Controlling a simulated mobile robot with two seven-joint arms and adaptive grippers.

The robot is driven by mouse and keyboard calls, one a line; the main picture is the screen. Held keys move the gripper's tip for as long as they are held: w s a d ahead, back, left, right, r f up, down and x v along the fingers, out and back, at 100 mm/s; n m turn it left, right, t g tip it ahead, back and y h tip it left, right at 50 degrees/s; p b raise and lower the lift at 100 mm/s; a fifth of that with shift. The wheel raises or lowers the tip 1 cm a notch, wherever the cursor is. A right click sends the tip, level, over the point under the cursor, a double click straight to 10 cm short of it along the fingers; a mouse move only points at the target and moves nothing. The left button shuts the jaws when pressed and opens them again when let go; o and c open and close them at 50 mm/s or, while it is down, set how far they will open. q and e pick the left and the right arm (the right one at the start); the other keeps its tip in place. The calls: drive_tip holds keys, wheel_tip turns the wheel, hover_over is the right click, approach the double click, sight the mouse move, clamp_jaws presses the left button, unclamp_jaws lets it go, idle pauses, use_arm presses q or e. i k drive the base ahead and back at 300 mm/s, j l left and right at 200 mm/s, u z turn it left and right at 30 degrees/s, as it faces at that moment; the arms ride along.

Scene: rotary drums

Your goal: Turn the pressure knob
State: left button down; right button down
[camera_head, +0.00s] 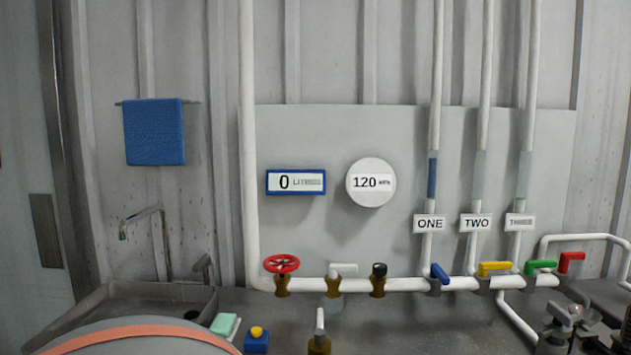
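A small black knob (379,270) sits on a brass fitting on the white horizontal pipe; no label marks it as the pressure knob. Left of it on the same pipe are a red handwheel (281,263) and a white lever handle (343,269). Above them, a round white gauge (370,183) reads 120, with small unit text that looks like kPa. My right gripper (567,316) is at the lower right edge, well away from the knob and touching none of these controls. Its finger opening is unclear. My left gripper is not in view.
A blue-framed display (295,182) reads 0. Blue (440,273), yellow (495,268), green (540,266) and red (571,261) lever handles stand along the right. A sink (130,299) is at left, with a soap bar (224,323) nearby. The counter (400,325) below the knob is mostly clear.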

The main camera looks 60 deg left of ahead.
sight(379, 269)
drive_tip(key=u, duration=1.6)
